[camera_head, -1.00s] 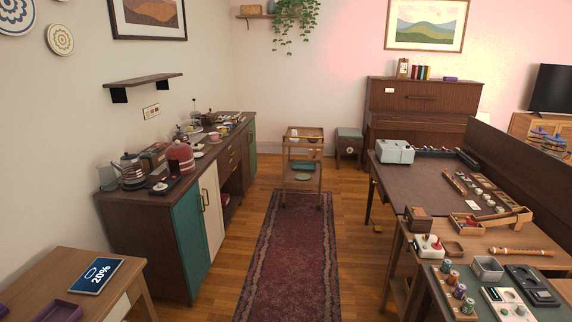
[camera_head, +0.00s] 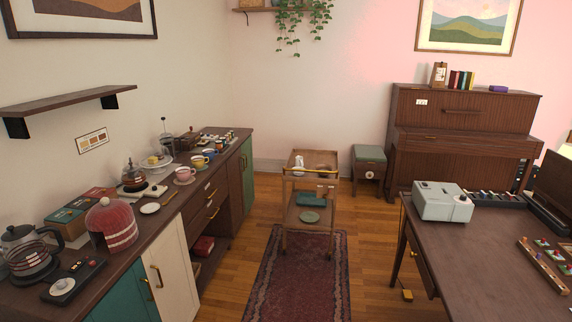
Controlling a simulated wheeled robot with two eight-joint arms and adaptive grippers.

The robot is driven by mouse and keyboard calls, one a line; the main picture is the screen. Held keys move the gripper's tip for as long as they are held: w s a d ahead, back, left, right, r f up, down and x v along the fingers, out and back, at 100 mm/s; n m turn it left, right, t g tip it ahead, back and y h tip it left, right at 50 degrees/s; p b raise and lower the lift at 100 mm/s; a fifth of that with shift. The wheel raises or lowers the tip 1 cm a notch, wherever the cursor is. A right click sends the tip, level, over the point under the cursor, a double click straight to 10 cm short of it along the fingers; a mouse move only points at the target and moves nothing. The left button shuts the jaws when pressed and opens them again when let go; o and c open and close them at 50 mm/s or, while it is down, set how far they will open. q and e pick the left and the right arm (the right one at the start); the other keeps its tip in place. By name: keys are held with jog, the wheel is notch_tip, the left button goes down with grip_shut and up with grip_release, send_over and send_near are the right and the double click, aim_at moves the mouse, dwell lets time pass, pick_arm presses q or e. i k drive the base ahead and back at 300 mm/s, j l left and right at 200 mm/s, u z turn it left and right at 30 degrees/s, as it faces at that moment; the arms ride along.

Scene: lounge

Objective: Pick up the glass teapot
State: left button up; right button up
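On the long dark wooden sideboard (camera_head: 150,228) at the left there is a small rounded pot that looks like glass (camera_head: 134,176), with a dark lid and brownish contents. It stands on a pale board or tray behind a red-and-white striped domed cover. A larger pot with a grey lid and handle (camera_head: 30,252) stands at the near left end, and part of its body also looks see-through. I cannot tell for certain which of the two is the glass teapot. Neither of my grippers is in view.
The red cover (camera_head: 111,226) stands between the two pots. Cups (camera_head: 183,173), a small white dish (camera_head: 150,208) and a French press (camera_head: 166,138) crowd the sideboard. A wall shelf (camera_head: 70,100) hangs above. A wooden cart (camera_head: 307,185) stands ahead; the rug (camera_head: 300,275) is clear.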

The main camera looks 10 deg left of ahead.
aim_at(134, 180)
jog(key=i+u, duration=0.15)
jog(key=i, duration=0.45)
jog(key=i+u, duration=0.15)
jog(key=i, duration=0.45)
jog(key=i+u, duration=0.15)
jog(key=i, duration=0.45)
jog(key=i+l+u, duration=0.2)
jog(key=i, duration=0.4)
